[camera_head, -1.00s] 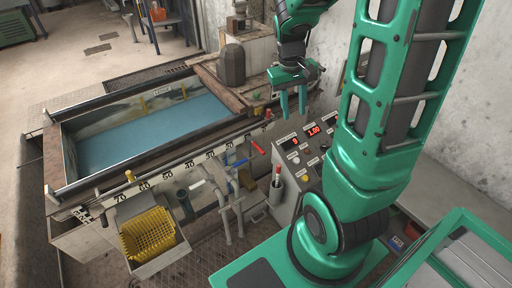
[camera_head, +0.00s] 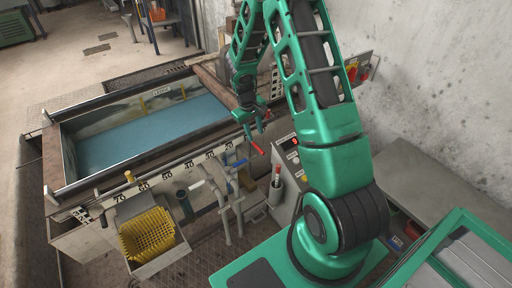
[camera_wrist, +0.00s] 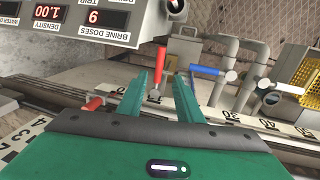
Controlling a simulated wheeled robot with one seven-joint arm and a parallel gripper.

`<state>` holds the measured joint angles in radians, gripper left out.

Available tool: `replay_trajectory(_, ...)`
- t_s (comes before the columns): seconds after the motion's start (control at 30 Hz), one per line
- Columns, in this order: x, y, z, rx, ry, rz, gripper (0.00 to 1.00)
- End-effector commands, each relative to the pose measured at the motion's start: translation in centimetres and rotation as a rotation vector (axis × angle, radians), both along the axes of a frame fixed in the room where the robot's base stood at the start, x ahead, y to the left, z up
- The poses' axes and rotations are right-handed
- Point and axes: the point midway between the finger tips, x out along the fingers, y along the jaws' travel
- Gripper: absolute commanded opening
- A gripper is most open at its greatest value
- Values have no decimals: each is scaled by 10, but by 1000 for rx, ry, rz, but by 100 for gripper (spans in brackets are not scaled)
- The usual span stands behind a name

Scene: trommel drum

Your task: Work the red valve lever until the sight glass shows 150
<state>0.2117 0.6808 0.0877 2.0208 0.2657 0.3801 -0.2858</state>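The red valve lever (camera_head: 256,148) sticks out from the front of the tank, right of a blue lever (camera_head: 234,184). In the wrist view the red lever (camera_wrist: 163,62) shows just beyond and between my fingertips; contact cannot be told. My gripper (camera_head: 257,128) is above the lever, and its fingers are spread with nothing held; it also shows in the wrist view (camera_wrist: 161,82). I cannot make out a sight glass or its reading in these views.
The blue lever also lies right of the red one in the wrist view (camera_wrist: 206,71). A control box (camera_wrist: 85,20) with lit displays reading 9 and 1.00 stands beside it. A red-ended part (camera_wrist: 93,104) is left of my fingers. A yellow basket (camera_head: 148,234) hangs at the tank front.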

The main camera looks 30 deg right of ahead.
Motion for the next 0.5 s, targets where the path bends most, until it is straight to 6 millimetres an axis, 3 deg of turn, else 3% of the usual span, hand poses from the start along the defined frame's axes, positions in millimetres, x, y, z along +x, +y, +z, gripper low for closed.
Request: replay_trajectory(0.5,-1,-16,-81,1,3,-2,32)
